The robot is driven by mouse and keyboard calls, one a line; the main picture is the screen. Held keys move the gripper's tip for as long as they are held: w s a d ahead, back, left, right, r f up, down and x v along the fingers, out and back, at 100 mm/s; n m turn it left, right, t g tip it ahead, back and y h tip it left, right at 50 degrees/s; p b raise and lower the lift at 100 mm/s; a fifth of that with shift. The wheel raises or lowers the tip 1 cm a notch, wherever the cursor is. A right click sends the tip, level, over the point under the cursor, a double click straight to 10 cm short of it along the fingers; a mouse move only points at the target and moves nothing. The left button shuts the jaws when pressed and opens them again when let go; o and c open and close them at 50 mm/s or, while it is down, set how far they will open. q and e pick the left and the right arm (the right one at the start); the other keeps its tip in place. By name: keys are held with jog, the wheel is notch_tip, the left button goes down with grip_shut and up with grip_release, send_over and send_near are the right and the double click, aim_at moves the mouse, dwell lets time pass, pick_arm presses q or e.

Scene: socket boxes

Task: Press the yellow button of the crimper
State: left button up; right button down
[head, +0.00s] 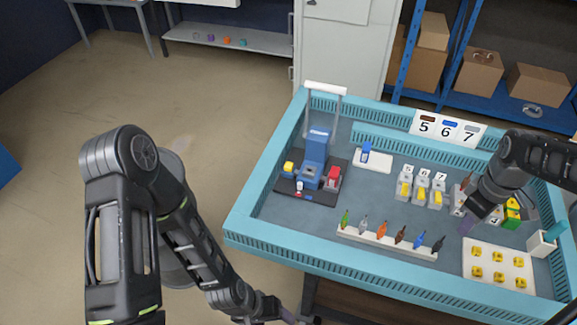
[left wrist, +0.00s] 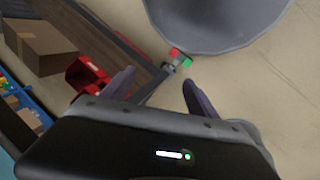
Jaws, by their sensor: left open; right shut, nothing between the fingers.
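The crimper is a blue machine (head: 312,160) on a dark base plate, at the left end of the blue-rimmed workbench. A yellow button (head: 288,168) is at its left side and a red part (head: 333,176) at its right. A grey-white handle frame rises behind it. My right gripper (head: 467,225) is shut and empty over the right part of the bench, well away from the crimper. My left gripper (head: 290,318) is at the bottom edge, outside the bench and partly cut off. Its spread fingers (left wrist: 160,92) show in the left wrist view with nothing between them.
A white rack (head: 388,242) with several coloured pieces lies at the bench front. Grey-and-yellow boxes (head: 421,193) stand mid-bench under number labels. A white tray (head: 498,270) with yellow pieces is at the right. The raised blue rim (head: 262,188) lies between my left arm and the crimper.

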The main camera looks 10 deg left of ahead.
pick_arm(q)
grip_shut()
dwell(0.5)
dwell(0.8)
